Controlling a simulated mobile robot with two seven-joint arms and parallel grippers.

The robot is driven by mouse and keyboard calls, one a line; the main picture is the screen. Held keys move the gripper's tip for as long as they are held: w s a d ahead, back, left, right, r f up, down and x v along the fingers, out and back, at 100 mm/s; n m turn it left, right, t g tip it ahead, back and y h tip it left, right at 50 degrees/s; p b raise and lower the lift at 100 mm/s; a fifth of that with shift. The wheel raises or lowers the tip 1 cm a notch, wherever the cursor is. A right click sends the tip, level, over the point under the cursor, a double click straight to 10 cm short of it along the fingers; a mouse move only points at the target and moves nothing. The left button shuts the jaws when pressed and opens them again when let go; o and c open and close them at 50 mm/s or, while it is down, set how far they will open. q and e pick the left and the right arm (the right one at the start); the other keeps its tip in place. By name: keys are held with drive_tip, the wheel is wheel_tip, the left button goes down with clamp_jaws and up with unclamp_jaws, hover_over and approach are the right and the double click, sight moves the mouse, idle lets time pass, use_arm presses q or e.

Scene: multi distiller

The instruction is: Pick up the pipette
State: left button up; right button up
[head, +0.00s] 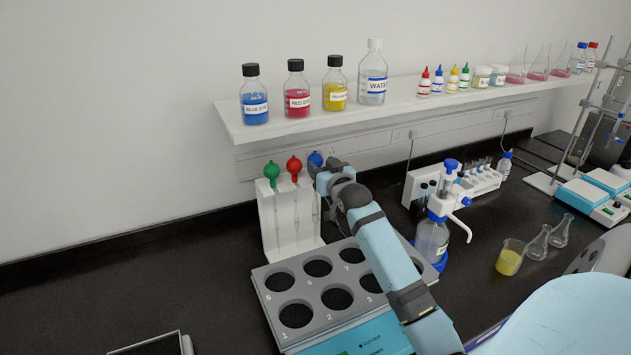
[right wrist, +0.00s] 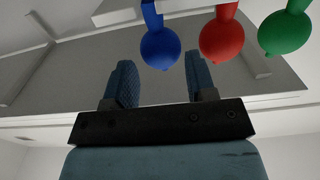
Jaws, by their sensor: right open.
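Three pipettes stand upright in a white rack (head: 268,222). Their bulbs are green (head: 271,170), red (head: 294,166) and blue (head: 315,159). The right wrist view also shows the blue bulb (right wrist: 160,48), red bulb (right wrist: 221,40) and green bulb (right wrist: 284,33). My right gripper (head: 326,172) is at the rack's right end, beside the blue-bulb pipette, and partly hides it. In the right wrist view, my right gripper (right wrist: 160,78) is open and empty. The blue bulb appears ahead of the gap between its fingers, apart from them. My left gripper is not in view.
A grey block with numbered round wells (head: 262,290) sits in front of the rack, partly under my right arm. A dispenser bottle (head: 432,238) stands to the right. A wall shelf (head: 350,118) with bottles (head: 255,105) runs above. The bench at left is mostly clear.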

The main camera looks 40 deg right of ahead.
sight(319, 163)
drive_tip(key=p+x, duration=0.1)
drive_tip(key=x, duration=0.3)
drive_tip(key=shift+w+f, duration=0.1)
drive_tip(key=shift+w, duration=0.1)
drive_tip(key=shift+s, duration=0.1)
drive_tip(key=shift+c, duration=1.2)
